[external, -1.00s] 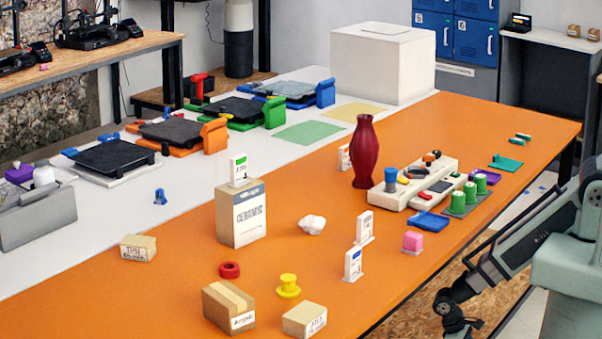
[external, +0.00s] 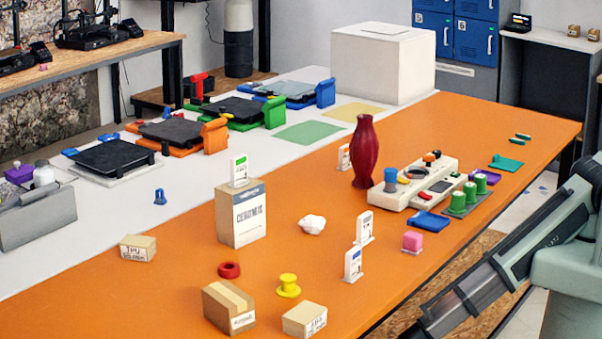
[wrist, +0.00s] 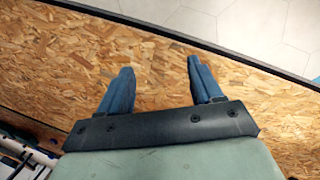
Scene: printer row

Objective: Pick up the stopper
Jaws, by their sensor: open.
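A yellow flanged piece (external: 288,285), which looks most like the stopper, stands on the orange table near its front edge in the external view. My gripper (wrist: 160,72) shows in the wrist view with its two blue fingers apart and nothing between them. It points at bare chipboard below, and no stopper shows in that view. In the external view my arm slopes down beyond the table's near right edge, and the gripper itself is out of frame.
Near the yellow piece are a red ring (external: 229,270), two cardboard boxes (external: 229,308) (external: 304,320) and a white upright tag (external: 352,265). The orange table's front edge lies beside my arm.

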